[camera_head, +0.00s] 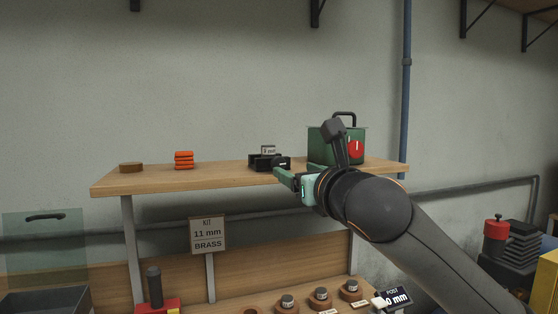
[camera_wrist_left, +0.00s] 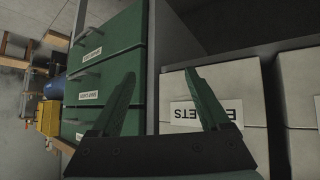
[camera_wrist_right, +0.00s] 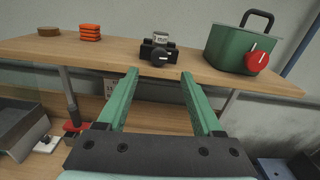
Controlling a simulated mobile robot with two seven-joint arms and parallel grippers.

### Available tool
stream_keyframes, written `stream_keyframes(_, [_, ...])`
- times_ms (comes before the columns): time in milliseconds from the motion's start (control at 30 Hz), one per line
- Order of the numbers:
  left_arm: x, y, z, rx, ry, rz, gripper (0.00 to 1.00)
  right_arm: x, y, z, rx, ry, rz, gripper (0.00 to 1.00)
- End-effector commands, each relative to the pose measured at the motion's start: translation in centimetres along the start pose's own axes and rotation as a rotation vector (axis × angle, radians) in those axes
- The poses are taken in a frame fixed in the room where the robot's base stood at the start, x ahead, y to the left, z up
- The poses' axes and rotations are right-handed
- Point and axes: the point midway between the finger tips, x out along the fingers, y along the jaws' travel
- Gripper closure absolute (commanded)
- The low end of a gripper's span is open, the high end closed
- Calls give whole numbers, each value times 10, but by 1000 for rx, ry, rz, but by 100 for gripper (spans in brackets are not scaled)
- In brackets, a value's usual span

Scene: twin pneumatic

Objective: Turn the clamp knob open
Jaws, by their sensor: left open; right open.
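A black block with a dark round knob (camera_wrist_right: 159,58) on its front stands on the wooden shelf; the block (camera_head: 265,163) carries a small label. A green box (camera_wrist_right: 229,48) with a black handle and a red knob (camera_wrist_right: 257,62) stands to its right; the red knob (camera_head: 355,149) also shows in the head view. I cannot tell for certain which knob is the clamp's. My right gripper (camera_wrist_right: 158,73) is open and empty, in front of the shelf, its fingers pointing towards the black block without visible contact. My left gripper (camera_wrist_left: 160,74) is open and empty, facing drawers and boxes.
On the shelf (camera_head: 125,182), a stack of orange pieces (camera_head: 184,160) and a brown disc (camera_head: 131,167) stand at the left. Below are a kit sign (camera_head: 208,234) and several round holders. Green drawers (camera_wrist_left: 105,55) and pale boxes (camera_wrist_left: 235,85) are close to my left gripper.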

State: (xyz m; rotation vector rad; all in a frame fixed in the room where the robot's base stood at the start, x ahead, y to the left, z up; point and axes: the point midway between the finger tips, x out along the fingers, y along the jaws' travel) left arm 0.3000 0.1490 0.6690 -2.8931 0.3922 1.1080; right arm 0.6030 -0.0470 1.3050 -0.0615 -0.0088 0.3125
Motion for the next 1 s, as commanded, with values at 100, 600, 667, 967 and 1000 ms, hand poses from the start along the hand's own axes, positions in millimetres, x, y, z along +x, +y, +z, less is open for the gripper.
stream_keyframes(100, [-7,-5,0,-1,-10,-12,21,23,0,3,-1,3,0,32])
stream_keyframes(600, [-24,-17,0,-8,-15,-44,21,86,1,2,-3,-1,1,32])
stream_keyframes(667, [-24,-16,0,-10,-14,-44,21,89,1,2,-3,-1,1,32])
stream_keyframes(967, [-24,-16,0,-11,-14,-43,21,91,1,0,-3,-2,2,32])
stream_keyframes(1000, [-24,-16,0,-11,-15,-43,21,91,1,1,-3,-2,2,32])
